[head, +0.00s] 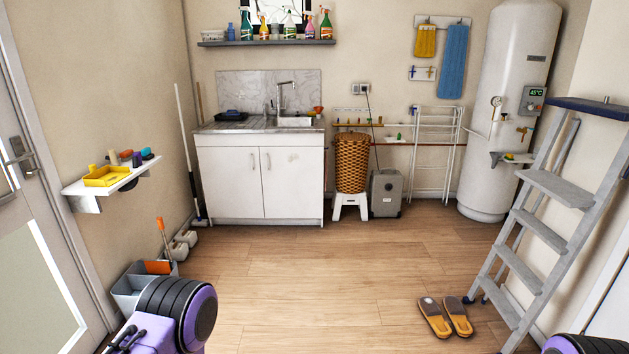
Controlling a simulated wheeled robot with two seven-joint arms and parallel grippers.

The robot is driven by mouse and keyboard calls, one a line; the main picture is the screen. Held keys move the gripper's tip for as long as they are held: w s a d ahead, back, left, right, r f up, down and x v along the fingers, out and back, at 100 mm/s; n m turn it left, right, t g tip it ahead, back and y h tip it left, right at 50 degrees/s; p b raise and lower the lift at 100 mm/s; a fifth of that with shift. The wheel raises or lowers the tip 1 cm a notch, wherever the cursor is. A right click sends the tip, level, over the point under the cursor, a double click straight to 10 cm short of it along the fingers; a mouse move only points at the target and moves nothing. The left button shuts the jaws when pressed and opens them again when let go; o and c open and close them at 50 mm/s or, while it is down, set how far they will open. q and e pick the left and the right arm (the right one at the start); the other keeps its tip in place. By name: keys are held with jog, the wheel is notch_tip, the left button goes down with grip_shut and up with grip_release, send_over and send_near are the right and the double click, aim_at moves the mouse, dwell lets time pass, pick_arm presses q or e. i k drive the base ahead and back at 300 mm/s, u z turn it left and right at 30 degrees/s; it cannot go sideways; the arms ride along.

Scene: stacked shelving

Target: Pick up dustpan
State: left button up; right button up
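No dustpan can be made out for certain. An orange flat piece (158,267) sits in a grey bin (128,287) on the floor at the lower left and could be part of a dustpan. A stick-like tool with an orange handle (161,226) stands up out of the same bin. The bin is partly hidden by my purple and black left arm. Only parts of my two arms show, at the bottom left and the bottom right corner. Neither gripper is in view.
A wall shelf (140,172) with a yellow tray (107,176) and several small items hangs above the bin. A white cabinet (235,180) stands at the back. Slippers (434,318) and a stepladder (541,230) are at the right. The middle floor is clear.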

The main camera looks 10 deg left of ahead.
aim_at(107, 176)
jog(key=u, duration=0.55)
jog(key=i, duration=2.25)
jog(key=u, duration=0.8)
